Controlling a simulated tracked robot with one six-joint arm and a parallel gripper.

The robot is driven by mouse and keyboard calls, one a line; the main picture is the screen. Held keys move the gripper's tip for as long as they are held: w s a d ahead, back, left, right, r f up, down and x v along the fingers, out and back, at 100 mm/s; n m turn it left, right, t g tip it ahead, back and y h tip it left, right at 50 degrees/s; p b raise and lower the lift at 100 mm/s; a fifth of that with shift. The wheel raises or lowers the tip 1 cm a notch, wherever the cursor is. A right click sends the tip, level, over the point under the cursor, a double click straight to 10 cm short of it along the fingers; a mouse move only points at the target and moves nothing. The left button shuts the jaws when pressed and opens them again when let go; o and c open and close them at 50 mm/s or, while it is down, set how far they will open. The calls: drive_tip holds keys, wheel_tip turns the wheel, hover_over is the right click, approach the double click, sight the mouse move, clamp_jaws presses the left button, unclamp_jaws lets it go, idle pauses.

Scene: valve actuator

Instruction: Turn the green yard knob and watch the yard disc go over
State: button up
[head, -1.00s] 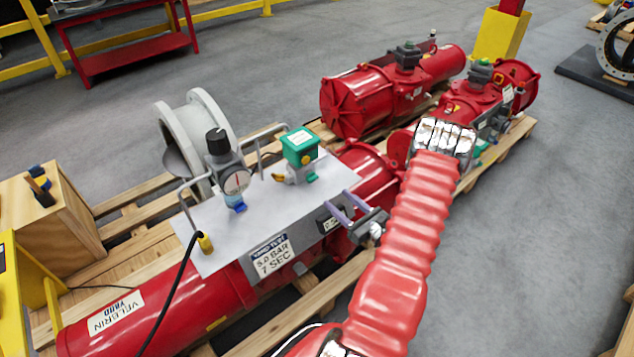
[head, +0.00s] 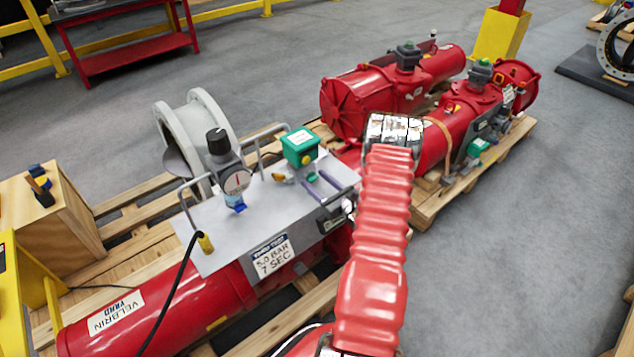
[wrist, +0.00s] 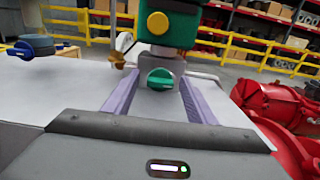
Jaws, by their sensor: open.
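The green knob (wrist: 160,78) sits on a grey mount below a green box (wrist: 172,22) with a yellow cap in the wrist view. In the head view the green box (head: 299,147) stands on the grey panel, with the knob just below it, partly hidden by my fingers. My gripper (wrist: 159,86) is open, its two purple fingers reaching forward on either side of the knob, apart from it as far as I can tell. The gripper also shows in the head view (head: 320,180). A grey disc (head: 175,165) shows partly inside a pale ring-shaped valve body (head: 201,105).
The grey panel (head: 225,245) carries a gauge regulator (head: 236,181), its blue fitting (wrist: 35,45) and wire handles. A black hose runs from a yellow plug at the panel's near edge. Red cylinders (head: 170,308) lie on wooden pallets. Open floor is at right.

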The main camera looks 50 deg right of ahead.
drive_tip(key=shift+c, duration=0.7)
drive_tip(key=c, duration=0.9)
drive_tip(key=shift+c, duration=0.2)
drive_tip(key=shift+a+n, duration=0.2)
drive_tip(key=shift+n, duration=2)
drive_tip(key=o, duration=1.1)
